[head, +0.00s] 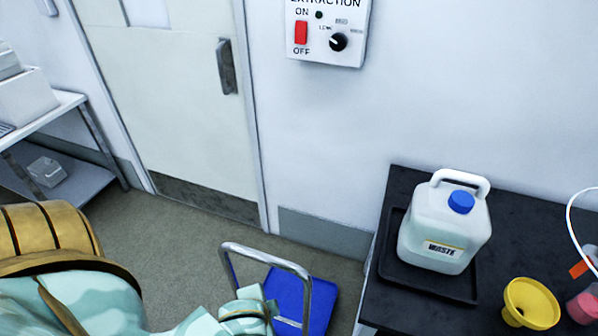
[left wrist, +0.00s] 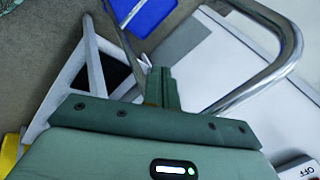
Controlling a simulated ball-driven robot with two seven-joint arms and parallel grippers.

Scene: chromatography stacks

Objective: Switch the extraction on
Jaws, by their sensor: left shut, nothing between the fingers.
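The white extraction control box (head: 327,55) is on the wall at the top of the head view, its upper edge cut off. Its red rocker switch (head: 301,33) has ON above and OFF below. A small dark indicator (head: 319,15) and a black knob (head: 338,42) are beside it. A corner of a white box marked OFF (left wrist: 298,171) shows at the lower right of the left wrist view. My left gripper (left wrist: 161,88) is shut and empty. In the head view my left arm is low, well below the control box; its fingers cannot be made out. My right gripper is not in view.
A blue trolley (head: 321,304) with a metal handle (head: 266,252) stands near my left arm. The dark bench (head: 400,185) at right holds a waste container (head: 444,232) on a tray, and a yellow funnel (head: 531,303). A door (head: 165,90) and shelf (head: 72,101) are left. The wall below the box is clear.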

